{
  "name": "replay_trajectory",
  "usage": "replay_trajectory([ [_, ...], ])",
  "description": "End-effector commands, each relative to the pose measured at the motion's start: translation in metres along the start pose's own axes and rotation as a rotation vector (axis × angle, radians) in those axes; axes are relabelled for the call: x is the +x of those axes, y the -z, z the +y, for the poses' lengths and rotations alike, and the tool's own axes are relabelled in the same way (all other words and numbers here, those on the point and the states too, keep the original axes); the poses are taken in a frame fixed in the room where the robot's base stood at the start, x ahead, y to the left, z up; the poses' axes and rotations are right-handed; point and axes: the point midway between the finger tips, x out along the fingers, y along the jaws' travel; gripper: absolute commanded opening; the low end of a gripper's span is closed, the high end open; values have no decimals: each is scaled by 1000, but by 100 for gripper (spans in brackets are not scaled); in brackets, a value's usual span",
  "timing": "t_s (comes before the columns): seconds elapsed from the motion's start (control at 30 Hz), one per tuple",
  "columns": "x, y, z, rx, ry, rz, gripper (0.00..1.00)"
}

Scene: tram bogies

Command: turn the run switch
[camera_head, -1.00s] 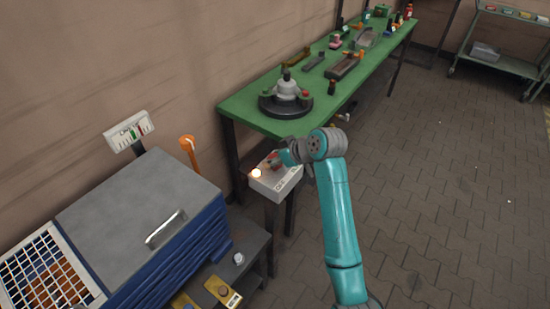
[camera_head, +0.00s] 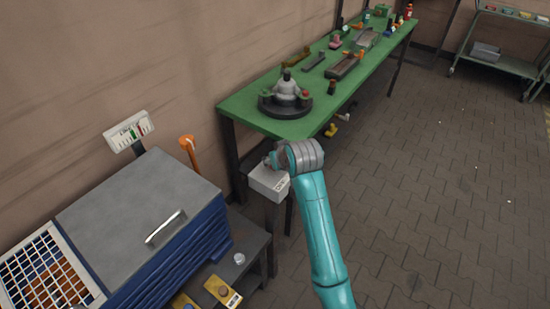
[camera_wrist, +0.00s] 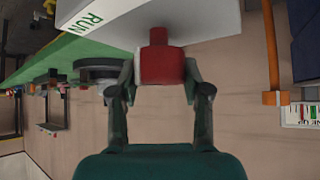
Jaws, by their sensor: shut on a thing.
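The run switch is a red knob (camera_wrist: 160,62) on a pale box marked "RUN" (camera_wrist: 200,22) in the wrist view. My gripper (camera_wrist: 160,72) has a finger on each side of the knob and is shut on it. In the head view, the box (camera_head: 268,184) stands on a post in front of the green bench's near end, and my gripper (camera_head: 275,159) is at its top. The knob is hidden there by my gripper and wrist. Lettering on the box in the head view is too small to read surely.
The green bench (camera_head: 240,108) holds a round black-based fixture (camera_head: 286,104) and several tools. A grey-topped blue cabinet (camera_head: 130,215) and an orange-handled post (camera_head: 188,146) stand left of the box. Paved floor on the right is open.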

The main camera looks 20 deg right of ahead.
Motion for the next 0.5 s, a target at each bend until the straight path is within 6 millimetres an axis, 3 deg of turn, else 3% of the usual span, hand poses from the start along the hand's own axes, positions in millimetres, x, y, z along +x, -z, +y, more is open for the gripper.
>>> replay_trajectory([
  [0.5,0,1,-2,344,-346,1,13],
])
